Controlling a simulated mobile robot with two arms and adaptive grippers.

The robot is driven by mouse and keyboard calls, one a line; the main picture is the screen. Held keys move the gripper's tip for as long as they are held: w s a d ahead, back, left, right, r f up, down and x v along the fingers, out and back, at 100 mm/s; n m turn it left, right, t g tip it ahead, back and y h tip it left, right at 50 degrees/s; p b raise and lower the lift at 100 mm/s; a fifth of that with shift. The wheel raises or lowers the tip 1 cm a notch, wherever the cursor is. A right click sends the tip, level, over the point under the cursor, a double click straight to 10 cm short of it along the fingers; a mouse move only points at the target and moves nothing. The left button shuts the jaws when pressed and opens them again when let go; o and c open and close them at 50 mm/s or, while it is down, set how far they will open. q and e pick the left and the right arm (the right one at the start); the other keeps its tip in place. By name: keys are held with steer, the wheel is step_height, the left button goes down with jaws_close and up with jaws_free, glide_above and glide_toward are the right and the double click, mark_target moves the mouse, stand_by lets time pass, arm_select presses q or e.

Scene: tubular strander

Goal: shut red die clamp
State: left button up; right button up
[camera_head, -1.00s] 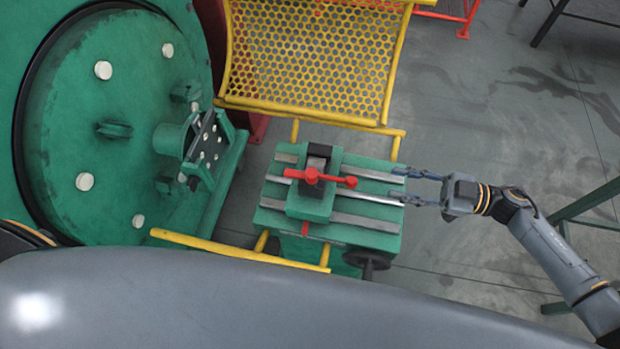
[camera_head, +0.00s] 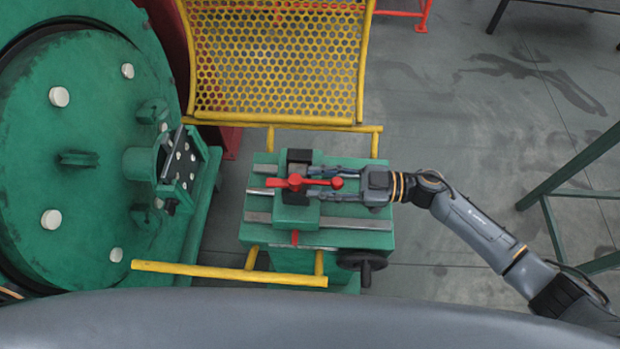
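The red die clamp (camera_head: 295,182) is a red handle with a round knob (camera_head: 337,183) on top of a green block (camera_head: 297,212) on the green slide table. The handle points right, towards my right arm. My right gripper (camera_head: 312,183) comes in from the right. Its two fingers are apart, one on the far side and one on the near side of the handle, with the knob between them. Whether the fingers touch the handle cannot be told. My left gripper is not in view.
The green table (camera_head: 375,240) has metal rails and a black handwheel (camera_head: 362,263) at its near side. A yellow mesh guard (camera_head: 275,65) stands behind it. Yellow bars (camera_head: 228,273) run in front. A large green disc (camera_head: 85,150) is at left. Open floor lies right.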

mark_target(305, 182)
steer(key=shift+a, duration=1.25)
jaws_close()
